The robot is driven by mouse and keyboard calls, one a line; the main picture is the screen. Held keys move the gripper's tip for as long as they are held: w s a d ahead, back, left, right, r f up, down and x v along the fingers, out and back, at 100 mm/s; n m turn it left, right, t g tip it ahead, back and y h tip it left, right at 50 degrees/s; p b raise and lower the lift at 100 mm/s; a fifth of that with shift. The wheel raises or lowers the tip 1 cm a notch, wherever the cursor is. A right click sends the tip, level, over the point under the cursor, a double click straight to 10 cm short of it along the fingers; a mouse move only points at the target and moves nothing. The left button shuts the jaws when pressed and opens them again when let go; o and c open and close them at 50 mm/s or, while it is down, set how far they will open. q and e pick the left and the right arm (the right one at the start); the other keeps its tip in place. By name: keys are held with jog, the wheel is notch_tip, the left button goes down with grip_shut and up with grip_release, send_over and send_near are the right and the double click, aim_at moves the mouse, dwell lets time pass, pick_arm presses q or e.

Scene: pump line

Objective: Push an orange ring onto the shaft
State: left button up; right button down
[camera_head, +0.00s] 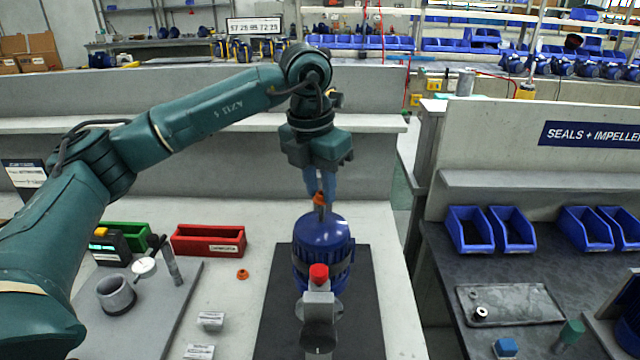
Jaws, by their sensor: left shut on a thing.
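My left gripper (320,194) points down above the blue pump motor (322,230) and is shut on an orange ring (319,202). The ring is at or just above the top of the motor; the shaft is hidden behind the fingers and ring, so I cannot tell whether the ring is around it. A second orange ring (242,274) lies loose on the light bench left of the pump. My right gripper is not in view.
The pump stands on a dark mat (275,310), with a red knob (319,272) at its front. A red bin (208,240), green bin (125,235) and grey board (170,300) with a cup and tools are left. A dark bench (440,270) with blue bins is right.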

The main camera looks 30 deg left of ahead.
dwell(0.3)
pick_arm(q)
jog(key=shift+f, duration=0.2)
dwell(0.5)
jog(key=shift+f, duration=0.15)
jog(key=shift+f+b, duration=0.15)
jog(key=shift+b, duration=0.25)
jog(key=shift+f, duration=0.2)
dwell(1.0)
jog(key=shift+r, duration=0.1)
dwell(0.6)
jog(key=shift+b, duration=0.3)
